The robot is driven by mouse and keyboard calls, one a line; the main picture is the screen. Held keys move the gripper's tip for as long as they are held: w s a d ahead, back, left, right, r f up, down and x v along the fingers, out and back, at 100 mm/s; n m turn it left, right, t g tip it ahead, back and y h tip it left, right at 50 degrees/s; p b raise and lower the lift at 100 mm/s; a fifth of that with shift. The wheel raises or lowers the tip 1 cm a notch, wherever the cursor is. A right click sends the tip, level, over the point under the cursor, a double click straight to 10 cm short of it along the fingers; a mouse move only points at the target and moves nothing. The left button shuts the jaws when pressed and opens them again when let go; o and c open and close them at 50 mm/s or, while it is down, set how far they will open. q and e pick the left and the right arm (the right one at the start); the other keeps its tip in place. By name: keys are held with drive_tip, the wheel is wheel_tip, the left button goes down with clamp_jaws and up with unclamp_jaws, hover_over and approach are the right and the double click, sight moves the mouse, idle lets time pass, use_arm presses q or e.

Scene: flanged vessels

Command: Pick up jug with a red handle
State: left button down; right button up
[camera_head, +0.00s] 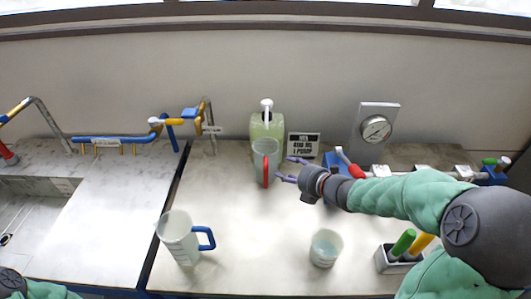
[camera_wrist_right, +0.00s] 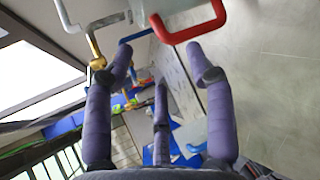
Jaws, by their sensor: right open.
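The jug with a red handle (camera_head: 259,150) stands upright on the bench near the back wall, in front of a green pump bottle. Its red handle (camera_head: 266,172) faces the front of the bench. My right gripper (camera_head: 288,170) is open and empty, just right of the jug, its fingers pointing left toward the handle. In the right wrist view the red handle (camera_wrist_right: 190,34) shows at the top, beyond the spread purple fingers (camera_wrist_right: 162,58), apart from them. Most of the jug is cut off there. My left gripper is out of view.
A jug with a blue handle (camera_head: 178,238) stands at the front left. A small cup (camera_head: 325,248) and a holder (camera_head: 392,262) with green and yellow handles are at the front right. The green pump bottle (camera_head: 267,125) and a sign (camera_head: 303,145) stand behind. The middle bench is clear.

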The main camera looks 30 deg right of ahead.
sight(267, 161)
drive_tip(key=shift+n, duration=0.3)
drive_tip(key=shift+w+r+b+x, duration=0.15)
drive_tip(key=shift+b+x, duration=0.5)
drive_tip(key=shift+x, duration=1.1)
drive_tip(key=shift+r+b+x, duration=0.15)
drive_tip(key=shift+b+x, duration=0.45)
drive_tip(key=shift+x, duration=1.15)
drive_tip(key=shift+w+r+b+x, duration=0.15)
drive_tip(key=shift+b+x, duration=0.5)
drive_tip(key=shift+x, duration=1.1)
drive_tip(key=shift+s+f, duration=0.1)
drive_tip(key=shift+s, duration=0.05)
clamp_jaws()
drive_tip(key=shift+d, duration=0.1)
